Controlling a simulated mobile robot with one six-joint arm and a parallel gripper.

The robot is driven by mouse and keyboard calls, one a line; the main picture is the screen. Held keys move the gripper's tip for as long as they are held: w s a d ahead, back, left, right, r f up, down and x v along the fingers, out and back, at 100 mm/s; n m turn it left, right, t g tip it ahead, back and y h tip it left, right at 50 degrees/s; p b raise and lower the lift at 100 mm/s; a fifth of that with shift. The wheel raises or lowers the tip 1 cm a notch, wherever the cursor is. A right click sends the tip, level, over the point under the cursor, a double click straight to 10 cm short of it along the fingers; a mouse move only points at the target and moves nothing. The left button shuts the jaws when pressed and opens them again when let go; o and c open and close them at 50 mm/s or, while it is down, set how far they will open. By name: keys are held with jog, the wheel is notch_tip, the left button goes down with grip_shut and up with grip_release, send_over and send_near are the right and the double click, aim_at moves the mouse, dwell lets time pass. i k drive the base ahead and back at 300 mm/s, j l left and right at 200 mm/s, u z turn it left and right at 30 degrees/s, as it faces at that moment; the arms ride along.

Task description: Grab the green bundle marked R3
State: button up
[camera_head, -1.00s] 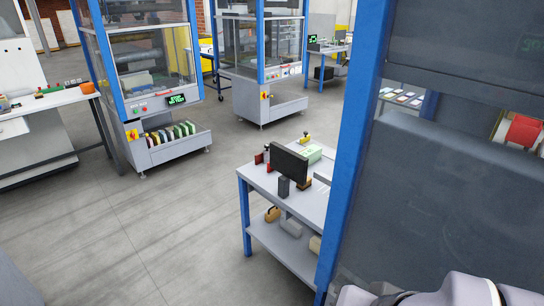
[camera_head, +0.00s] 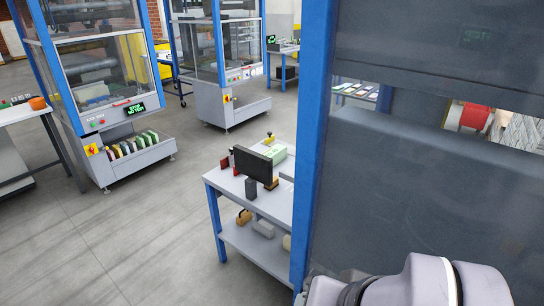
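No label R3 can be read in this view. A row of several small upright bundles (camera_head: 132,144), some of them green, stands in the low tray of the left stacker machine. A pale green block (camera_head: 277,154) lies on the white worktable behind a dark monitor; I cannot tell whether it is a bundle. My gripper is not in view. Only pale grey links of my arm show at the bottom right, in front of the near machine.
A blue post (camera_head: 312,130) and dark panel (camera_head: 420,170) of a near machine fill the right side. The worktable (camera_head: 268,207) stands left of the post, carrying a monitor (camera_head: 253,165). A second stacker (camera_head: 215,105) stands farther back. Grey floor (camera_head: 130,240) is clear at lower left.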

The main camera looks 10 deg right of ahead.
aim_at(278, 153)
jog(key=i+j+z, duration=0.1)
jog(key=i+j, duration=0.2)
jog(key=i+j+z, duration=0.15)
jog(key=i+j, duration=0.15)
jog(key=i+j+z, duration=0.1)
jog(key=i+j, duration=0.25)
jog(key=i+j+z, duration=0.1)
jog(key=i+j, duration=0.25)
jog(key=i+j+z, duration=0.15)
jog(key=i+j, duration=0.15)
jog(key=j, duration=0.15)
jog(key=i+j+z, duration=0.1)
jog(key=i+j, duration=0.15)
jog(key=j, duration=0.2)
jog(key=i+j+z, duration=0.1)
jog(key=i+j, duration=0.15)
jog(key=j, duration=0.2)
jog(key=i+j+z, duration=0.15)
jog(key=j, duration=0.3)
jog(key=i, duration=0.1)
